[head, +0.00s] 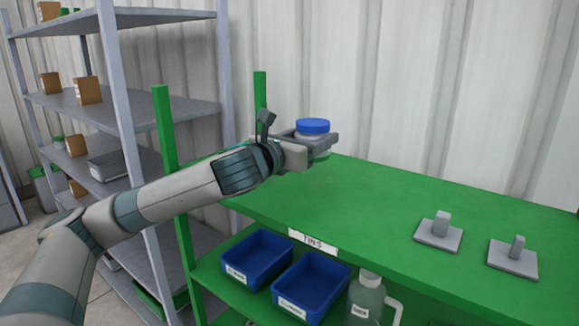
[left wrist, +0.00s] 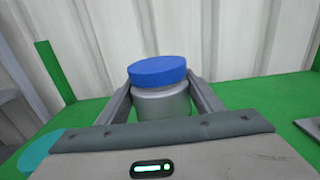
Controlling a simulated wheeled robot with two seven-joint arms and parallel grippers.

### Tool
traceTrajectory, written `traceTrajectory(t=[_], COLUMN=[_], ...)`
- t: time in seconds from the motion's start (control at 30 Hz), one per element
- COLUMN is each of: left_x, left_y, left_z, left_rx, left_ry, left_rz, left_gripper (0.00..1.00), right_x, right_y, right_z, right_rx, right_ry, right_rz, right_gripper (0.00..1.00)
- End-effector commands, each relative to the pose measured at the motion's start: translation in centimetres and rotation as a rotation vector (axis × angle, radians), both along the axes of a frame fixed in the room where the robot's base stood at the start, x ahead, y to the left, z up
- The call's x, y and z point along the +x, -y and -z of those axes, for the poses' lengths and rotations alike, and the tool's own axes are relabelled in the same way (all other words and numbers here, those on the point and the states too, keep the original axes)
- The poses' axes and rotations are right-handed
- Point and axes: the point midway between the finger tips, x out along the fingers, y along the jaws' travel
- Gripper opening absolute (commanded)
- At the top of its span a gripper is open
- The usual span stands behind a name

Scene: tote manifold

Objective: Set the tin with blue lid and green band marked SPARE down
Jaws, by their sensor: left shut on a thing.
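The tin with a blue lid (head: 313,126) is between the fingers of my left gripper (head: 318,139), at the far left part of the green shelf top (head: 375,200). My left gripper is shut on it. In the left wrist view the tin (left wrist: 162,101) has a grey body and a blue lid, with one finger on each side. Its lower part is hidden there by my gripper. Some green shows under the fingers in the head view, but no marking can be read. I cannot tell whether the tin's base touches the shelf top. My right gripper is not in view.
A label reading TINS (head: 312,242) is on the shelf's front edge. Two grey plates with upright blocks (head: 438,232) (head: 513,259) stand at the right. Blue bins (head: 311,285) and a jug (head: 367,298) are below. A green post (head: 170,140) rises at left. The middle top is clear.

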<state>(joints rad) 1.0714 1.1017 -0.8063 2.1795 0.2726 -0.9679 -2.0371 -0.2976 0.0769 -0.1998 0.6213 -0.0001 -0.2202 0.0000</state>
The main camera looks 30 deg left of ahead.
Motion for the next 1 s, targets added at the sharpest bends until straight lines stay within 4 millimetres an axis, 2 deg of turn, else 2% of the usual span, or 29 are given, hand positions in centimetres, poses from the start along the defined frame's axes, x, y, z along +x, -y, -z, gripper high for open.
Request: traceTrajectory(t=[0.03, 0.2, 0.4, 0.57, 1.0], left_x=[-0.3, -1.1, -1.9, -2.1, -2.1], left_y=[-1.0, -3.7, -6.1, -6.8, -6.8], left_z=[0.5, 2.3, 3.8, 4.2, 4.7], left_rx=[0.002, 0.003, 0.002, 0.000, 0.001], left_ry=[-0.004, -0.003, 0.000, 0.000, 0.000], left_rz=[-0.004, -0.005, -0.002, 0.000, 0.000], left_gripper=[0.37, 0.37, 0.37, 0.37, 0.37], right_x=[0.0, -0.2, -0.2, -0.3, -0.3], right_y=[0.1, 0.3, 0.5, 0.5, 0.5], right_z=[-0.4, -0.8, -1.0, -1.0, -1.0], right_rx=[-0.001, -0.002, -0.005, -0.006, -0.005], right_ry=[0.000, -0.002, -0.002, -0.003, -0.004], right_rz=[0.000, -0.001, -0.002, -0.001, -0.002], right_gripper=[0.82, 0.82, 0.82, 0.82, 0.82])
